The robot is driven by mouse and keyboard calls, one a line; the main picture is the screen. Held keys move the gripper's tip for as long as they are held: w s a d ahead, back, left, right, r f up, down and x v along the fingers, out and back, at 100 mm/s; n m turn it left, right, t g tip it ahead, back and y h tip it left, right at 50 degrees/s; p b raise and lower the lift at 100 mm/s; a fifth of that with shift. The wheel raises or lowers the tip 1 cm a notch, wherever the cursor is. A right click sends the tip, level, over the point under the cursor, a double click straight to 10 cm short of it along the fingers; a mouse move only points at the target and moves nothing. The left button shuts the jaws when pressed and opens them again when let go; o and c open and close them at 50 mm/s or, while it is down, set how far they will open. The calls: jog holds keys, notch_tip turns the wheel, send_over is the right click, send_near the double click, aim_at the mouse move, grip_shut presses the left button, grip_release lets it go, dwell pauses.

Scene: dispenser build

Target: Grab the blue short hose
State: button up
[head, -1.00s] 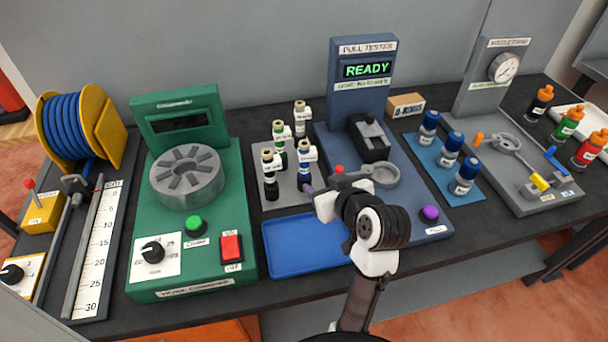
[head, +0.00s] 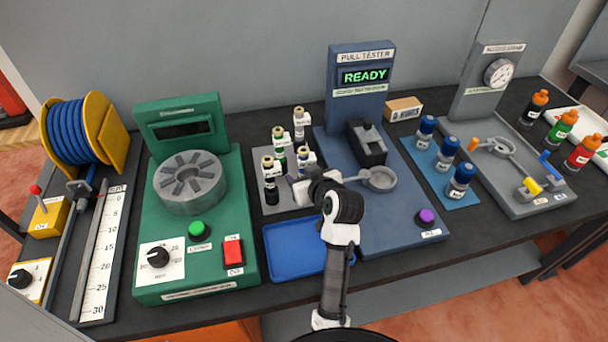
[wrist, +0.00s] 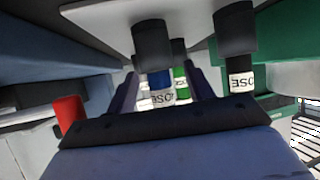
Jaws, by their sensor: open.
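The blue short hose (head: 303,158) stands upright on the grey mat behind my gripper, a dark piece with a blue band and a white "HOSE" label. My gripper (head: 293,181) is low beside it and partly hides its lower part. In the wrist view, the blue short hose (wrist: 161,80) shows between the two open fingers of my gripper (wrist: 166,92). I cannot tell whether either finger touches it.
A black-banded hose (head: 270,182) stands close to the left, with a green-banded hose (head: 279,142) and another hose (head: 299,122) behind. The blue tray (head: 290,248) in front is empty. The blue pull tester (head: 362,100) stands right, the green crimper (head: 190,210) left.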

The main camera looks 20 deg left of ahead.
grip_shut()
dwell(0.3)
jog(key=shift+r, duration=0.1)
